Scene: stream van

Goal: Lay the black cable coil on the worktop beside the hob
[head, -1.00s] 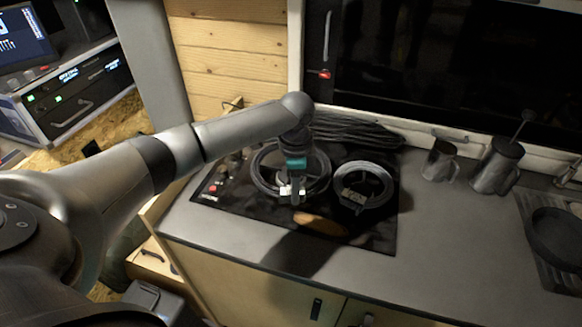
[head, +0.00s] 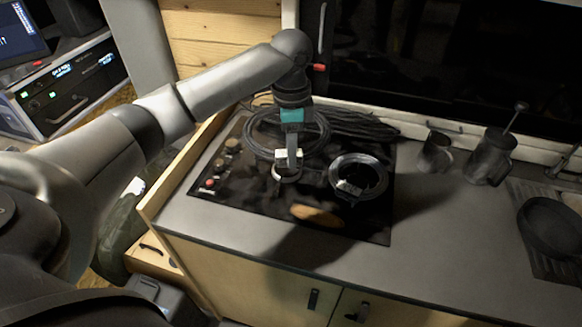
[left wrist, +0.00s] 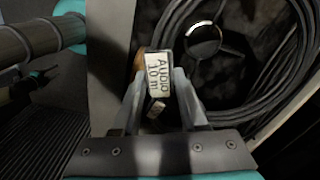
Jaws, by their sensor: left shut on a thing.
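My left gripper (head: 288,165) is over the left part of the black hob (head: 345,228), shut on the black cable coil (head: 322,142) at its white label. The label, reading "AUDIO 10 m" (left wrist: 158,76), sits between the fingertips in the left wrist view. The coil (left wrist: 262,95) spreads to the right there, with a ring and spokes of the hob visible through its middle. The coil appears raised above the hob; the exact gap is unclear. The grey worktop (head: 440,225) surrounds the hob. My right gripper is out of view.
A second dark coil with a pale label (head: 372,190) lies on the hob's right side. A brown oval thing (head: 317,215) lies at its front. A dark cable bundle (head: 355,125) lies behind. A mug (head: 435,155), a jug (head: 490,160) and a pan (head: 553,225) stand right. Worktop between hob and pan is clear.

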